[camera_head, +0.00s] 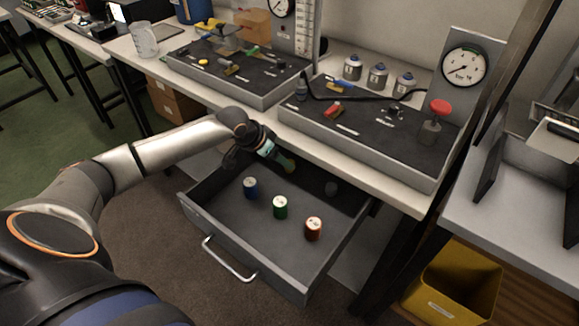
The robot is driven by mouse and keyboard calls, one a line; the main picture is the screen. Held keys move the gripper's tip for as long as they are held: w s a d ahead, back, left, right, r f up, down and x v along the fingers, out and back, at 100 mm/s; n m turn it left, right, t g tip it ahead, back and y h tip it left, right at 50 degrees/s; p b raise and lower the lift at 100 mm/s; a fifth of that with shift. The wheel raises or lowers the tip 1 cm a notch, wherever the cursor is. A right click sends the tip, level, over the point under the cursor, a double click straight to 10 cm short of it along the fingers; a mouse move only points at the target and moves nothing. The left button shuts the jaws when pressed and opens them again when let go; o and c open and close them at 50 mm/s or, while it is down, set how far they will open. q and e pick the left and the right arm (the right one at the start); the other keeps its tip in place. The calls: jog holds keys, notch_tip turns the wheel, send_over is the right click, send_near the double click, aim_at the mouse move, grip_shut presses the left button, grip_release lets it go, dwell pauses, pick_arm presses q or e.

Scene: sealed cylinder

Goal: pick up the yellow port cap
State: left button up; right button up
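A small yellow piece (203,61), possibly the yellow port cap, lies in the left tray (267,101) on the bench. It is too small to identify surely. My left arm reaches in from the left, and my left gripper (288,163) hangs over the back of the open drawer (215,213), far from that yellow piece. A greenish-yellow tint shows at the gripper's tip. I cannot tell whether this is a held thing, and the finger gap is not clear. My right gripper is not in view.
The right tray (405,164) has a red-topped valve (438,110) and a gauge (463,66). A yellow bin (452,284) stands lower right.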

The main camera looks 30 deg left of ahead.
pick_arm(q)
jog(key=shift+x, duration=2.3)
jog(key=shift+w+d+r, duration=0.15)
jog(key=shift+w+r, duration=0.05)
grip_shut()
